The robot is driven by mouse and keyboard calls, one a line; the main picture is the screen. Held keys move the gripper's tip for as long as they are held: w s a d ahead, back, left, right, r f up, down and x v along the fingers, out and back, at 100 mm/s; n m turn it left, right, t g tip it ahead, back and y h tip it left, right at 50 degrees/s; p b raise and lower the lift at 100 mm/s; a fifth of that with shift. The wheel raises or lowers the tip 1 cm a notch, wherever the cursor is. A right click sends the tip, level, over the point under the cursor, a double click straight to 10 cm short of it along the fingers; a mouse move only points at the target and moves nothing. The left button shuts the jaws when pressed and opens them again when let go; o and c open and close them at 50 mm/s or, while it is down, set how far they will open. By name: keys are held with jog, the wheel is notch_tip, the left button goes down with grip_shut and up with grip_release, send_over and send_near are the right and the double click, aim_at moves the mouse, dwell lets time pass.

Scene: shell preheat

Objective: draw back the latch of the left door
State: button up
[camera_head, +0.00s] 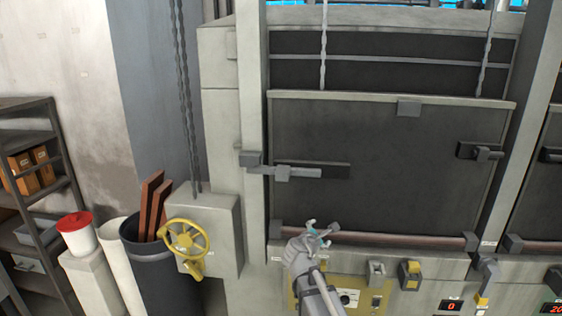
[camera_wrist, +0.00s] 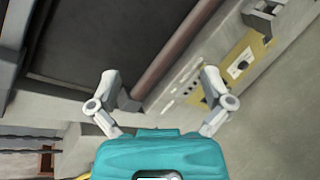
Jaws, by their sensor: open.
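The left door (camera_head: 390,190) is a large dark panel in a pale frame, hanging on two chains. Its latch (camera_head: 300,173) is a grey sliding bar with a block-shaped knob on the door's left side. The bar's left end reaches the frame post by a grey block (camera_head: 250,158). My gripper (camera_head: 321,232) is below and right of the latch, near the door's lower edge, apart from the latch. In the wrist view my gripper (camera_wrist: 162,92) is open and empty. That view shows the dark door (camera_wrist: 95,40) at upper left, but I cannot make out the latch there.
A reddish bar (camera_head: 390,240) runs along the door's bottom. Below it are a yellow control panel (camera_head: 300,290) and several switches. A yellow handwheel (camera_head: 186,240) juts out at left, beside a dark bin (camera_head: 165,275). Another fitting (camera_head: 482,152) sits on the door's right side.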

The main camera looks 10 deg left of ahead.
aim_at(282, 176)
jog(key=w+a+r+n+t+y+p, duration=0.2)
jog(key=a+r+n+t+y+p, duration=0.2)
jog(key=a+r+n, duration=0.8)
jog(key=a+y+p, duration=0.1)
jog(key=a, duration=0.1)
jog(key=shift+w+a+r, duration=0.15)
jog(key=shift+w+a, duration=0.2)
jog(key=shift+w, duration=0.05)
jog(key=shift+w, duration=0.1)
jog(key=w, duration=1.3)
jog(key=shift+w+d, duration=0.3)
jog(key=shift+w, duration=0.05)
